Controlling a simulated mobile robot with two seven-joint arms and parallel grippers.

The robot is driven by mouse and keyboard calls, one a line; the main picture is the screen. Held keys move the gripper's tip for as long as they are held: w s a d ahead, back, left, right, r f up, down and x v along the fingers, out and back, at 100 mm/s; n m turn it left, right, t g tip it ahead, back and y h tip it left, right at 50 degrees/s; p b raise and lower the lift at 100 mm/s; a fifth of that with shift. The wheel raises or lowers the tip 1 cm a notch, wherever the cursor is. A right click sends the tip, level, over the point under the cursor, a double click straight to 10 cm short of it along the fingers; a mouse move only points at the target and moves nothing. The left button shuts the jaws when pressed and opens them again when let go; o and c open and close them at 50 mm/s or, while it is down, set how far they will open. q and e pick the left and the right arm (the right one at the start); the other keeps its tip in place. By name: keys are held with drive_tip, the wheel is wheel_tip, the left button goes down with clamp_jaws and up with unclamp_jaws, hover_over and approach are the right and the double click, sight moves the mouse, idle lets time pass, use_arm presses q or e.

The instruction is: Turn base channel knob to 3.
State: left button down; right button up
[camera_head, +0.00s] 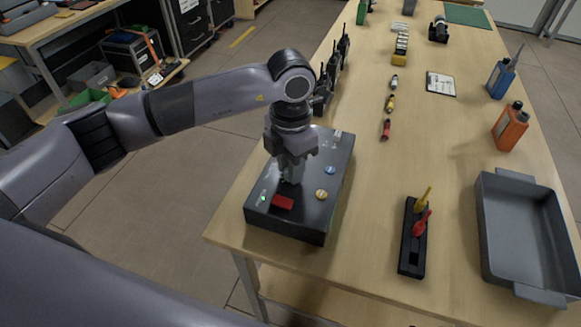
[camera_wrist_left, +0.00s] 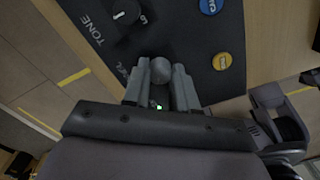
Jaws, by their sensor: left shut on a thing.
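The black base unit (camera_head: 312,226) lies at the near left end of the wooden table, with a red button (camera_head: 282,202), a yellow button (camera_head: 321,194), a blue button (camera_head: 330,170) and a small green light on its top. My left gripper (camera_head: 291,177) points down onto its top. In the left wrist view its fingers are shut around a round grey knob (camera_wrist_left: 160,71), the channel knob. The knob's pointer and most of its scale are hidden by the fingers. My right gripper is not in view.
Several black radios (camera_head: 334,66) stand in a row behind the unit. A black holder (camera_head: 412,246) with yellow and red tools and a grey tray (camera_head: 526,292) are to the right. Blue (camera_head: 499,79) and orange (camera_head: 509,129) bottles stand at the right edge.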

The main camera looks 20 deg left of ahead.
use_arm(q)
drive_tip(key=m+b, duration=0.3)
drive_tip(key=m, duration=0.1)
drive_tip(key=shift+f+m+b, duration=0.15)
drive_tip(key=shift+m+b, duration=0.15)
drive_tip(key=m+b, duration=0.3)
drive_tip(key=m, duration=0.2)
drive_tip(key=shift+b, duration=0.3)
drive_tip(key=shift+r+m+b, duration=0.2)
drive_tip(key=shift+m+b, duration=0.7)
drive_tip(key=shift+m, duration=1.2)
drive_tip(key=c, duration=0.9)
unclamp_jaws()
drive_tip(key=shift+r, duration=0.15)
